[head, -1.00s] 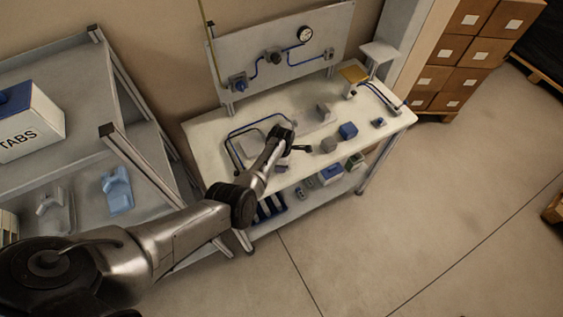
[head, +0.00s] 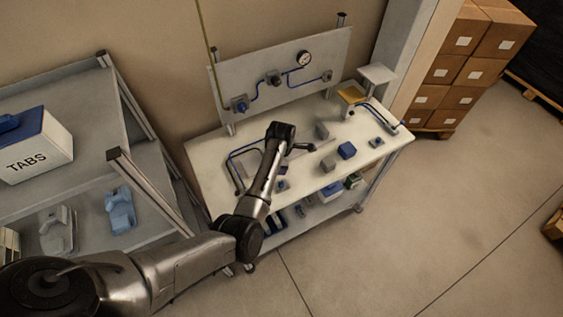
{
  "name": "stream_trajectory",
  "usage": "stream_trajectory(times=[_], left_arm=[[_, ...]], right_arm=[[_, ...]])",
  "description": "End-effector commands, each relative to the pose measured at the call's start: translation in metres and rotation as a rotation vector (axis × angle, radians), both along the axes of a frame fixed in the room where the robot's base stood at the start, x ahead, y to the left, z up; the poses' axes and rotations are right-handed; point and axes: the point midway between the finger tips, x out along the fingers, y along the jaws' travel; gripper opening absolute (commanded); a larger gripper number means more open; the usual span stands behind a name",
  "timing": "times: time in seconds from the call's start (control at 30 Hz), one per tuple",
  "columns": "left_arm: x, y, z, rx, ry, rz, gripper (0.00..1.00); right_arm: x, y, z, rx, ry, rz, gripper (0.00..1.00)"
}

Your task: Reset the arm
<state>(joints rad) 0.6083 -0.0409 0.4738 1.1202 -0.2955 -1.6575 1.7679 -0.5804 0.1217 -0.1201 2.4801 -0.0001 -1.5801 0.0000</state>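My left arm comes in from the lower left and reaches over the white workbench (head: 215,150). Its wrist is bent, and the small dark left gripper (head: 303,147) points right above the bench top. It is too small and foreshortened to tell whether its fingers are open or shut, and I see nothing clearly held in it. A grey block (head: 321,131) and a blue block (head: 347,150) stand on the bench to the right of the gripper. My arm hides part of the bench's left half. My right gripper is not in view.
A grey shelf rack at left bears a TABS box (head: 40,152) and a blue part (head: 120,210). Cardboard boxes (head: 465,70) are stacked at right.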

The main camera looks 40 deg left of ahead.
Motion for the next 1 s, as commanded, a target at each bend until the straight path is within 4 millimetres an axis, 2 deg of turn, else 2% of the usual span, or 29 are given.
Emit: stream_trajectory(times=[0.2,0.77,0.87,1.0], left_arm=[[-0.0002,0.0,0.0082,0.0,0.0,0.0,0.5],[-0.0001,0.0002,0.0084,0.0,0.0,-0.003,0.5],[-0.0001,0.0002,0.0084,0.0,0.0,-0.045,0.5],[0.0004,0.0005,0.0084,0.002,-0.003,-0.239,0.5]], right_arm=[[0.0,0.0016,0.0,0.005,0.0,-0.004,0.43],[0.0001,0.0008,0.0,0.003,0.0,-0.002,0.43],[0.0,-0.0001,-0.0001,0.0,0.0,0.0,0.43],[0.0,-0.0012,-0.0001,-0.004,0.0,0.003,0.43]])
